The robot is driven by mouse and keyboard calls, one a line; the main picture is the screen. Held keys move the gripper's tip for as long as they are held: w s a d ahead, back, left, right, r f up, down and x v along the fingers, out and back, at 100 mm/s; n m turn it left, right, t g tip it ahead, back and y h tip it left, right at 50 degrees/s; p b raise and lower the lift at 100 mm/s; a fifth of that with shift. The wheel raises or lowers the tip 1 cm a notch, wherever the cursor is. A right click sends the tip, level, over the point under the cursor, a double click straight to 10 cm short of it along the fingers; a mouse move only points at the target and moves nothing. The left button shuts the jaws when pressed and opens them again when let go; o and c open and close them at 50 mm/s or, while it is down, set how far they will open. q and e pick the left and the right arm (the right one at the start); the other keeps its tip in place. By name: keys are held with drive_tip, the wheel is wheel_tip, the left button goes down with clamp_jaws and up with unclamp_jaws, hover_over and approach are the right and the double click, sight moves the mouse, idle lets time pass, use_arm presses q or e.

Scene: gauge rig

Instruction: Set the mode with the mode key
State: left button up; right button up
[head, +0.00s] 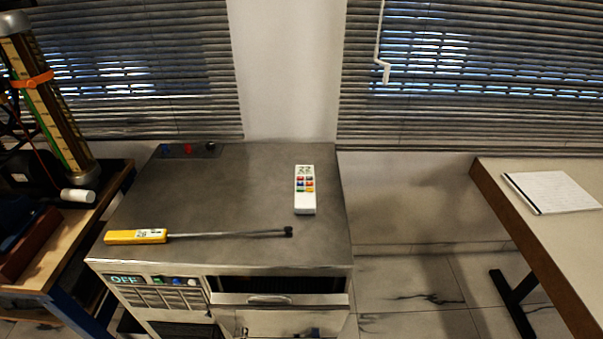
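A white remote (305,190) lies on the grey cabinet top (230,195), with a small display and several coloured keys. On the cabinet's front, a panel has a display reading OFF (124,280) and a row of small coloured buttons (177,282) beside it. I cannot tell which key is the mode key, as the labels are too small to read. A yellow-handled probe (136,237) with a small display and a long dark rod lies near the front edge of the top. Neither of my grippers is in view.
Below the top, a drawer (280,300) at the cabinet's front right appears partly open. A gauge column with an orange band (33,80) stands on a bench at left. At right, a table (535,235) holds a white paper (553,191). Floor shows between cabinet and table.

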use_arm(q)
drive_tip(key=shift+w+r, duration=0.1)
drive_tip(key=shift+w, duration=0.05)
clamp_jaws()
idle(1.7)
